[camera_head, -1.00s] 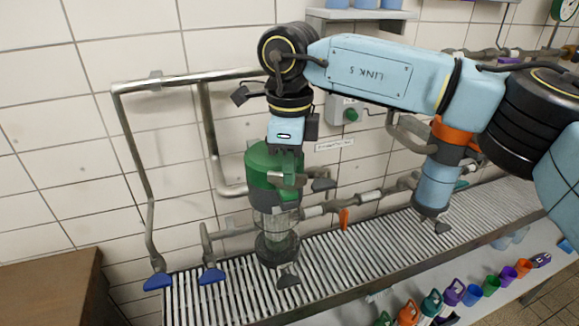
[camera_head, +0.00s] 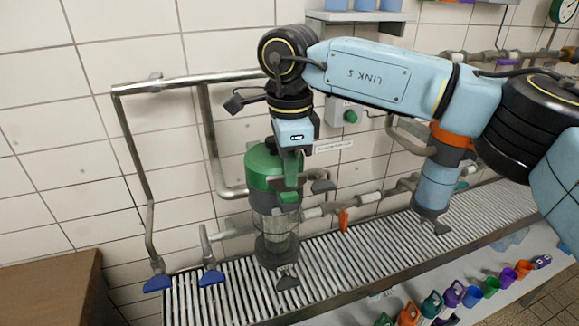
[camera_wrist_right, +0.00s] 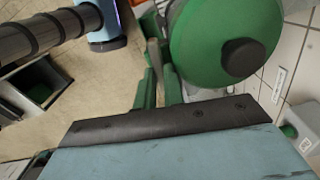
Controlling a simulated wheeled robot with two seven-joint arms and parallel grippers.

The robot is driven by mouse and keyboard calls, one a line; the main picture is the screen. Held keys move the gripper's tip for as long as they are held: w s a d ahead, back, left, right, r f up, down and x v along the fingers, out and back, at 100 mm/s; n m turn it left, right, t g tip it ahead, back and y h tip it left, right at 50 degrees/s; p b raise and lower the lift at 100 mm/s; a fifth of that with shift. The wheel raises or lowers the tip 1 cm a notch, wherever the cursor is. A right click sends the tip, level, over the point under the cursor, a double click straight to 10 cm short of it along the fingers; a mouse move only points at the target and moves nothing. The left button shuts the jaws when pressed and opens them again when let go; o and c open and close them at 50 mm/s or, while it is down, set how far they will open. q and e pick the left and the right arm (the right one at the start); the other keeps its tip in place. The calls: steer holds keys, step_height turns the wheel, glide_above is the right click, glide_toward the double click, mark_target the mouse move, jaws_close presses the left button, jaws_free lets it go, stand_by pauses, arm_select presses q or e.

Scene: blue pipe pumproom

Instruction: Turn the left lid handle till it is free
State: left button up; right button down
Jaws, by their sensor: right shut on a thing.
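The left housing has a green lid (camera_head: 262,165) over a clear bowl (camera_head: 272,225) with a dark base, standing above the slatted grating. In the right wrist view the green lid (camera_wrist_right: 215,40) is large, with a dark round knob. My right gripper (camera_head: 291,180) points down at the lid's near side. Its green fingers (camera_wrist_right: 157,85) are shut on the lid handle, a narrow grey-brown bar (camera_wrist_right: 154,55) beside the lid. The fingers cover much of the handle, and the head view barely shows it. My left gripper is not in view.
A second housing with an orange ring (camera_head: 452,133) and blue bowl (camera_head: 437,187) stands right, partly behind my right arm. Grey pipes with blue-handled valves (camera_head: 211,277) are left. A grey box with a green button (camera_head: 351,116) is on the wall. Several coloured mugs (camera_head: 454,292) stand in front.

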steer(key=c, duration=1.8)
jaws_free()
steer(key=shift+r, duration=0.1)
step_height(320, 180, up, 13)
steer(key=shift+r, duration=0.1)
